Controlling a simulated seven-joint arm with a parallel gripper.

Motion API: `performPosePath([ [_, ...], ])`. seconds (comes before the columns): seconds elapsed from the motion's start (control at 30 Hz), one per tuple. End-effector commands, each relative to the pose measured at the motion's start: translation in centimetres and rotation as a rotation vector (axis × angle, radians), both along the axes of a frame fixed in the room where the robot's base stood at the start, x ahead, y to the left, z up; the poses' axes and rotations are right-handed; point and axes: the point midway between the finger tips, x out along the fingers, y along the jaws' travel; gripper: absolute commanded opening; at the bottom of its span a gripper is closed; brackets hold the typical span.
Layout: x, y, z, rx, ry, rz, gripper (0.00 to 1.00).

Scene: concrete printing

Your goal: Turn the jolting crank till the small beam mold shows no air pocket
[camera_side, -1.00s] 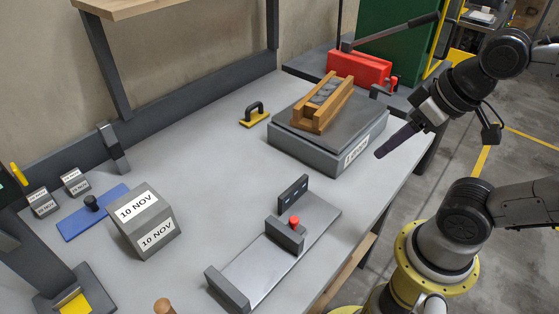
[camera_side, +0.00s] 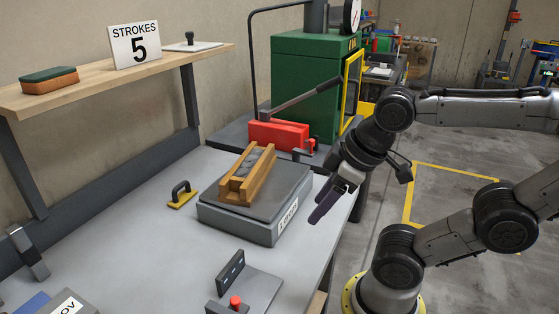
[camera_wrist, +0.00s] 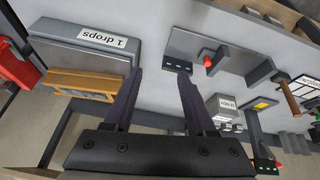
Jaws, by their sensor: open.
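The small beam mold (camera_side: 233,190) is a wooden trough on the grey jolting table (camera_side: 215,214), with lumpy grey concrete (camera_side: 253,160) inside. I cannot tell any air pocket in it at this size. The table's front label (camera_side: 288,218) reads "1 drops" in the wrist view (camera_wrist: 103,39). A small dark crank arm (camera_side: 299,154) shows behind the table's right corner, beside the red box; I cannot tell if it is the jolting crank. My gripper (camera_side: 317,214) is open and empty, in front of the table's right end, pointing down-left. Its parted fingers (camera_wrist: 161,72) show in the wrist view.
A red box (camera_side: 280,136) with a long lever (camera_side: 306,99) stands behind the table, before a green cabinet (camera_side: 307,85). A yellow-based float (camera_side: 181,198) lies left. A steel mold with a red knob (camera_side: 236,301) is in front. A card (camera_side: 135,45) reads "STROKES 5".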

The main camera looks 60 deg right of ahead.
Motion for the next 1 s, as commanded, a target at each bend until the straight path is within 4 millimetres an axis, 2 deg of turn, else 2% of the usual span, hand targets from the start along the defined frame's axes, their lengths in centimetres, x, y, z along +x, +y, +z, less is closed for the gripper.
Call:
performPosePath([
  [0.17, 1.4, -1.2, 4.9, -0.16, 0.017, 0.215, 0.56],
  [0.33, 4.3, -3.5, 9.6, -0.298, 0.098, 0.363, 0.56],
  [0.5, 8.6, -7.3, 13.9, -0.41, 0.232, 0.483, 0.56],
  [0.6, 11.2, -10.1, 15.6, -0.451, 0.319, 0.533, 0.56],
  [0.8, 15.9, -16.5, 16.8, -0.472, 0.485, 0.591, 0.56],
  [0.87, 17.2, -18.6, 16.6, -0.466, 0.532, 0.598, 0.56],
  [1.0, 19.6, -23.9, 15.0, -0.43, 0.635, 0.592, 0.56],
])
